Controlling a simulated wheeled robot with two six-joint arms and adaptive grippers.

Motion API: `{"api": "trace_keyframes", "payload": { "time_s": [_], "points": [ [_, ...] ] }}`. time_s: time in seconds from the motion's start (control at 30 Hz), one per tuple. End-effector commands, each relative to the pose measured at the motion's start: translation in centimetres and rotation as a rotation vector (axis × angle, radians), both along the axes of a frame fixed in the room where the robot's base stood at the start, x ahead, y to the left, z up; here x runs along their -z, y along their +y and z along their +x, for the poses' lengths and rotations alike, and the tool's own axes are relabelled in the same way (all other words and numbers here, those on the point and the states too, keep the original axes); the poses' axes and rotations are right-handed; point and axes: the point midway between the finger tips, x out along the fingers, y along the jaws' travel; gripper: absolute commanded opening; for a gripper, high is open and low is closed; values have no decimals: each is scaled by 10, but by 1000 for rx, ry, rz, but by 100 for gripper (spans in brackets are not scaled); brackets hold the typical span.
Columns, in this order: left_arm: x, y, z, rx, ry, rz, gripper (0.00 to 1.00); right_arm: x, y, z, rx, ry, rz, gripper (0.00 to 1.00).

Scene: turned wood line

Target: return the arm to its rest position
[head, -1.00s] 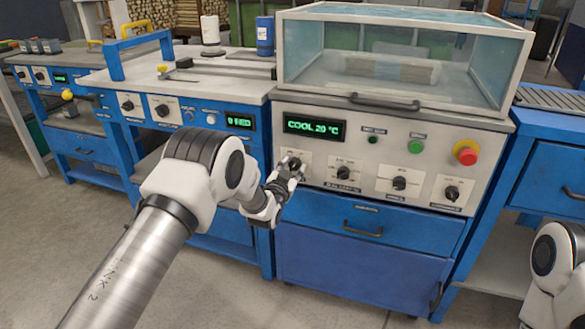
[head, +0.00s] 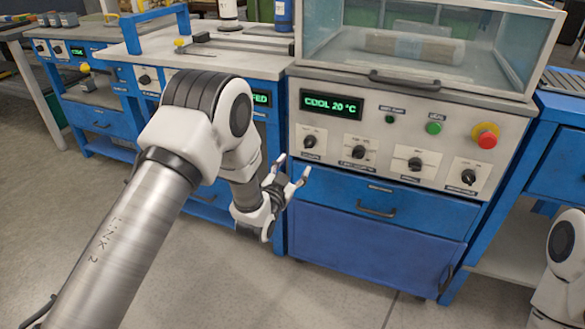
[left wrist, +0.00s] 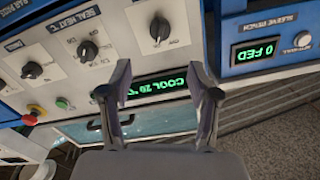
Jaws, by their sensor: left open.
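My left arm (head: 135,240) reaches in from the lower left of the head view. Its gripper (head: 293,166) is open and empty, below and left of the leftmost knob (head: 310,142) on the machine's grey panel. In the left wrist view the two fingers (left wrist: 162,70) stand apart with nothing between them but the panel behind. That view also shows a black knob (left wrist: 160,28) beyond the fingertips, apart from them. Part of my right arm (head: 565,250) shows at the right edge of the head view; its gripper is out of the picture.
The green display (head: 332,104) reads COOL 20 °C. A red stop button (head: 487,138) sits at the panel's right, under a clear-walled chamber (head: 415,45) holding a cylindrical piece. A blue drawer (head: 378,200) is shut below. Open grey floor (head: 270,290) lies in front.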

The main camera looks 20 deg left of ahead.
Motion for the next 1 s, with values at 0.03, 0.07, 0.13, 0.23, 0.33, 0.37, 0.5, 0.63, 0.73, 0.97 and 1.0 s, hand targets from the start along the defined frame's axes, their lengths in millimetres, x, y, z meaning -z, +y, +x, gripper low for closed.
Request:
{"api": "trace_keyframes", "payload": {
  "time_s": [0.03, 0.07, 0.13, 0.23, 0.33, 0.37, 0.5, 0.63, 0.73, 0.97, 1.0],
  "points": [
    [0, 0, -2, 0, 0, 0, 61, 0, 0, 0, 0, 0, 0, 40],
    [0, 0, -3, 0, 0, 0, 61, 0, 0, 0, 0, 0, 0, 40],
    [0, 0, -3, 0, 0, 0, 61, 0, 0, 0, 0, 0, 0, 40],
    [0, 0, -3, 0, 0, 0, 61, 0, 0, 0, 0, 0, 0, 40],
    [0, 0, -2, 0, 0, 0, 61, 0, 0, 0, 0, 0, 0, 40],
    [0, 0, -2, 0, 0, 0, 61, 0, 0, 0, 0, 0, 0, 40],
    [11, 0, -5, -1, 18, 0, 61, 0, 0, 0, 0, 0, 0, 40],
    [69, 5, -32, -9, 133, -4, 61, 0, 0, 0, 0, 0, 0, 40],
    [135, 9, -82, -22, 332, -14, 61, 0, 0, 0, 0, 0, 0, 40],
    [251, 15, -241, -86, 895, -97, 61, 0, 0, 0, 0, 0, 0, 40],
    [261, 15, -267, -102, 978, -114, 61, 0, 0, 0, 0, 0, 0, 40]
  ]
}}
